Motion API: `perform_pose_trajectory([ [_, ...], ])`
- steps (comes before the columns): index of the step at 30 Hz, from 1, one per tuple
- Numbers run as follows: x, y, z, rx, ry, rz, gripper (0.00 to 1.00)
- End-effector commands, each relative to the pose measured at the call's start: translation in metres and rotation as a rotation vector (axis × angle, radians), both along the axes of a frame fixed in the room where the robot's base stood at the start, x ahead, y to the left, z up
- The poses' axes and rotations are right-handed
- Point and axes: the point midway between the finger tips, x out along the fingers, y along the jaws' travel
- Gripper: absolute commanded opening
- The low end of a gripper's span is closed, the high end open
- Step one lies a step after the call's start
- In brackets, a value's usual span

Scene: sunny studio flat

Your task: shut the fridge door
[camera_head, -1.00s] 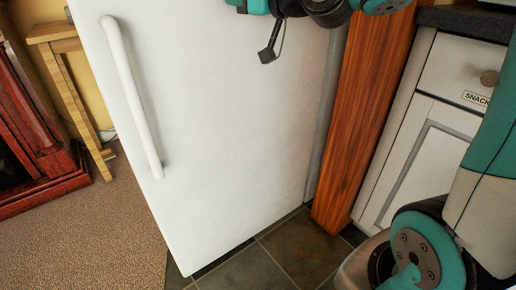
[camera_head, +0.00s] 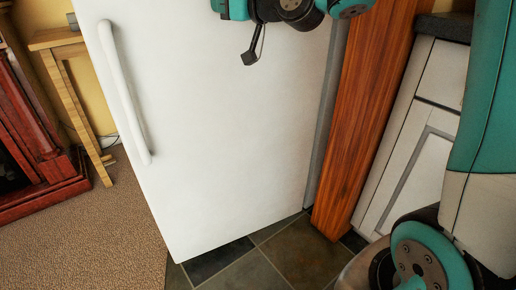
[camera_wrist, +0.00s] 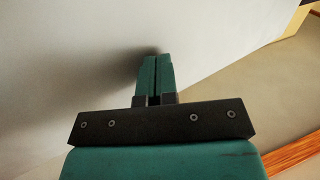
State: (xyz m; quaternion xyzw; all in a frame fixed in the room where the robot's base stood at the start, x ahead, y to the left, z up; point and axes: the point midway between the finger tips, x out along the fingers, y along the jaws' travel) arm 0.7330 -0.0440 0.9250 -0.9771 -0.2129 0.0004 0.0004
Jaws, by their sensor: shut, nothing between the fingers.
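The white fridge door (camera_head: 225,120) fills the middle of the head view, with its long white handle (camera_head: 125,90) upright along the left side. The door's right side meets a grey strip (camera_head: 327,125) beside the wood panel. I cannot tell from here whether a gap stays open behind the door. In the wrist view my gripper (camera_wrist: 155,58) is shut and empty, its teal fingertips against or very close to the white door surface (camera_wrist: 70,60), with a shadow beside them. In the head view my arm's end crosses the door's top; the fingertips are hidden.
A reddish wood panel (camera_head: 365,110) and a white cabinet (camera_head: 418,150) stand to the right. A wooden stand (camera_head: 78,100) and a dark red cabinet (camera_head: 35,150) are at the left. Dark tiles (camera_head: 275,255) and brown carpet (camera_head: 90,240) in front are clear.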

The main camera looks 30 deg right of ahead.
Motion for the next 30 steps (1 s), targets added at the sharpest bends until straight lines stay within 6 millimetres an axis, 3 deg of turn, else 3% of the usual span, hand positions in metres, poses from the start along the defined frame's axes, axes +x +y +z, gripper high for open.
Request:
perform_pose_trajectory([
  [4, 0.01, 0.002, 0.0, -0.001, 0.0, 0.001, 0.0],
  [15, 0.013, 0.001, 0.0, -0.001, 0.0, 0.0, 0.0],
  [24, 0.039, 0.002, 0.0, 0.0, 0.0, 0.001, 0.0],
  [30, 0.044, 0.002, 0.0, 0.0, -0.001, 0.0, 0.0],
])
